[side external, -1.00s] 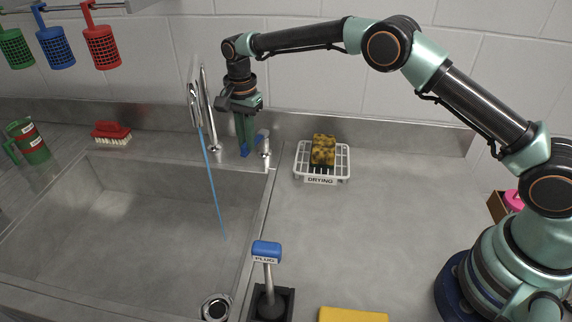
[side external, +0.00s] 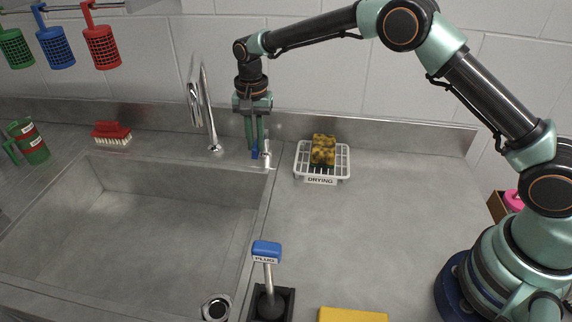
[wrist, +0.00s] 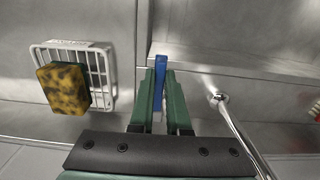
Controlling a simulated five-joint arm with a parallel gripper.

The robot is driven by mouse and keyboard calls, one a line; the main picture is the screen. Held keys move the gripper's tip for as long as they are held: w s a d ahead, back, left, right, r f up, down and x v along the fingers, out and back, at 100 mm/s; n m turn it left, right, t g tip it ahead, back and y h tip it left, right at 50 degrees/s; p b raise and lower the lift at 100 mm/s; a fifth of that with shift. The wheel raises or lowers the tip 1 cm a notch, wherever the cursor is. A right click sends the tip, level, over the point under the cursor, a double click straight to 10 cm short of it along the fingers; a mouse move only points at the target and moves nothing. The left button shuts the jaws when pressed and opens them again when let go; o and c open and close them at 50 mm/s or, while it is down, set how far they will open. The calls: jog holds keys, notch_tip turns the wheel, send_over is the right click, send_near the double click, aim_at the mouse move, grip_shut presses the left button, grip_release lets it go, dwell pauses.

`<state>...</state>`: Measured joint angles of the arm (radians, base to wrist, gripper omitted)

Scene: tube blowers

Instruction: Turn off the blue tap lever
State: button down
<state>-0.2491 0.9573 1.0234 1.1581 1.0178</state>
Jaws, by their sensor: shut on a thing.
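The blue tap lever (side external: 255,153) stands at the back of the counter, just behind the sink's right corner. Most of it is hidden by my gripper (side external: 258,146) in the side view. In the wrist view the lever (wrist: 161,68) shows as a blue strip between the green fingertips of my gripper (wrist: 160,78). My gripper points down and is shut on the lever. The chrome tap spout (side external: 208,110) rises to the left of my gripper. No water stream shows from it.
A white drying rack (side external: 341,160) holding a yellow-black sponge (side external: 323,150) stands right of my gripper. The sink (side external: 150,220) lies in front and to the left. The right counter is largely clear.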

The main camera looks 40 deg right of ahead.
jog(key=c, duration=0.9)
grip_release()
notch_tip(320, 180, up, 12)
jog(key=shift+r, duration=0.1)
jog(key=shift+d, duration=0.1)
